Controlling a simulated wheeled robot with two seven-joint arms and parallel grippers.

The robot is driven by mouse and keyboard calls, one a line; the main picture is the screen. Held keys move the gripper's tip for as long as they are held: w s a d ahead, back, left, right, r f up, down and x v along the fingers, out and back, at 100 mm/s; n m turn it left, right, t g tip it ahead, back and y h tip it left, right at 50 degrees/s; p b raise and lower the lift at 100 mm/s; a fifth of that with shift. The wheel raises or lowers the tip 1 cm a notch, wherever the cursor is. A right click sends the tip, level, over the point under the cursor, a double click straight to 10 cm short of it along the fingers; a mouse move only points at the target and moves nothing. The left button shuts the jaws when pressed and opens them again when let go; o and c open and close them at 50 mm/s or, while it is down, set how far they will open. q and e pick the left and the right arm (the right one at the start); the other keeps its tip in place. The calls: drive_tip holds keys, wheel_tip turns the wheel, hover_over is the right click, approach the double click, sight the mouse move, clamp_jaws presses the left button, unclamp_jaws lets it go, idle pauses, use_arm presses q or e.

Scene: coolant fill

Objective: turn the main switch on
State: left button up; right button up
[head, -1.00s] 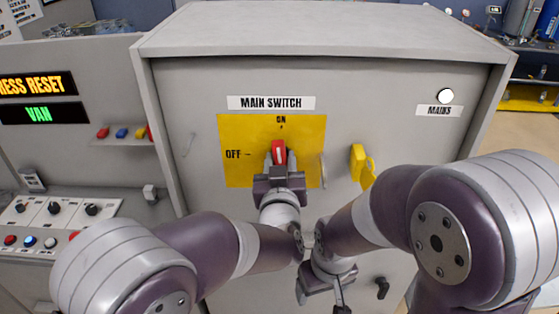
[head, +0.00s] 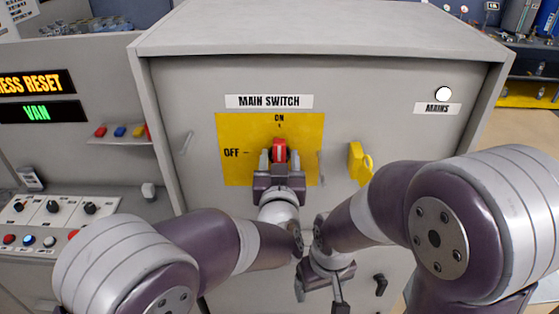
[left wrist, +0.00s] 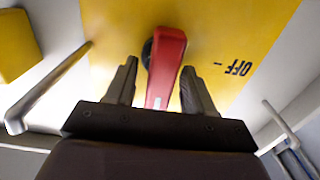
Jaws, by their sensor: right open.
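The main switch's red handle (head: 279,150) stands upright on a yellow plate (head: 235,172), in line with the ON mark above it; OFF is marked to its left. My left gripper (head: 280,160) is at the handle, with its jaws open and one finger on each side. In the left wrist view the red handle (left wrist: 166,65) lies between the two spread fingers (left wrist: 158,90), with a visible gap on each side. My right gripper (head: 322,290) is open and empty, lower down in front of the cabinet.
A white round MAINS lamp (head: 443,94) is at the cabinet's upper right. A yellow tag-like piece (head: 356,160) hangs right of the plate. A console with knobs and buttons (head: 45,215) stands at the left. A small black handle (head: 381,285) is low on the cabinet.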

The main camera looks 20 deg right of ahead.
use_arm(q)
drive_tip(key=shift+s, duration=0.25)
drive_tip(key=b+v, duration=0.4)
drive_tip(key=v, duration=0.8)
drive_tip(key=shift+b, duration=0.4)
drive_tip(key=shift+a, duration=0.1)
